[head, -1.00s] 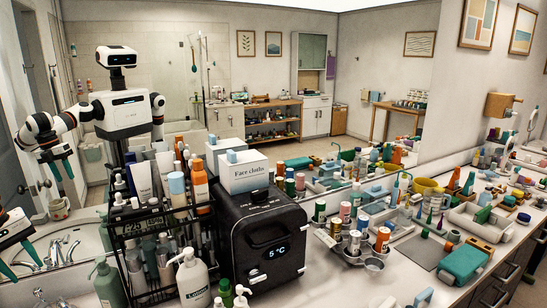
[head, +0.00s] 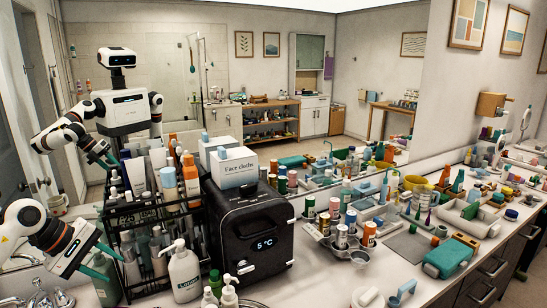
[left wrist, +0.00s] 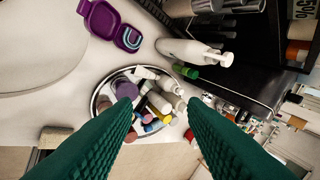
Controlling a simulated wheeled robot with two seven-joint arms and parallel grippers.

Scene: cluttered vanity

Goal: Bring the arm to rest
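My left gripper (head: 95,266) comes in at the lower left of the head view, beside the green pump bottle (head: 105,280) and in front of the black wire rack (head: 125,222). In the left wrist view its two dark green fingers (left wrist: 160,104) stand well apart with nothing held between them. Beyond the fingertips, a round tray (left wrist: 97,103) of small bottles shows below. My right gripper is not directly in view. A robot reflection (head: 122,105) in the mirror shows a raised, bent arm.
The white lotion bottle (head: 186,272) and black cooler (head: 250,235) stand right of the gripper. The counter to the right is crowded.

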